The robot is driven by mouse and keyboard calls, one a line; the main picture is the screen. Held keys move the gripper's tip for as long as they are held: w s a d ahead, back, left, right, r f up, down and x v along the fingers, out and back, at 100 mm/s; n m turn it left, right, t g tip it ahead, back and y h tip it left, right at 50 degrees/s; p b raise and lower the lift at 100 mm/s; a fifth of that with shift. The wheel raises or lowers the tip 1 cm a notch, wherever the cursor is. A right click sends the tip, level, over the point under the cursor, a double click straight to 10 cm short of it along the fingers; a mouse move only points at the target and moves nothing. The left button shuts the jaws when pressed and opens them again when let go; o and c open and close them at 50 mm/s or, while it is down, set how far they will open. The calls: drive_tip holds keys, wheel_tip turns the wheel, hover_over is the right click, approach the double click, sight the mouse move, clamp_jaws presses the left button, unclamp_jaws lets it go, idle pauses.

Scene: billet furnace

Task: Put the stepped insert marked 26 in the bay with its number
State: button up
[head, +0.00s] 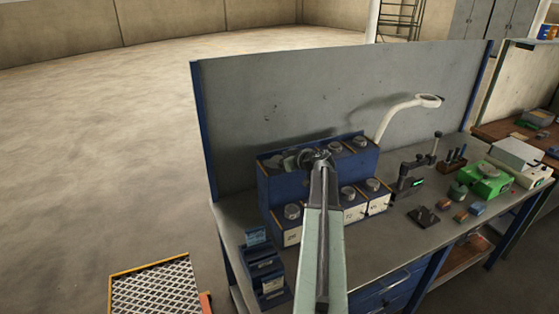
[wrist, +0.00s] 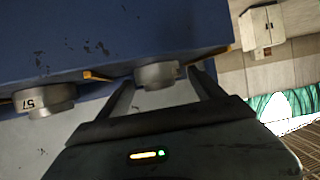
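The blue two-tier rack (head: 262,185) stands on the bench and holds several round grey metal stepped inserts. My gripper (head: 316,157) is at its upper tier. In the wrist view my gripper (wrist: 162,82) is open, its two fingers on either side of one metal insert (wrist: 157,76), with small gaps showing. No number is readable on that insert. A second insert (wrist: 45,100) to its left bears a mark that looks like 57. I cannot make out a 26 in either view. The lower tier has white label plates (head: 355,214), too small to read surely.
A small blue stepped holder (head: 265,265) stands at the bench's left front. A white lamp arm (head: 405,107), a dark gauge stand (head: 412,175) and a green device (head: 487,180) are to the right. A grey panel (head: 300,100) rises behind the rack.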

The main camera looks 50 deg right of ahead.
drive_tip(key=shift+s+r+p, duration=0.25)
drive_tip(key=shift+r+p, duration=0.05)
drive_tip(key=shift+p, duration=0.05)
drive_tip(key=p+v, duration=0.4)
drive_tip(key=v, duration=0.7)
drive_tip(key=shift+s, duration=0.25)
drive_tip(key=shift+d, duration=0.1)
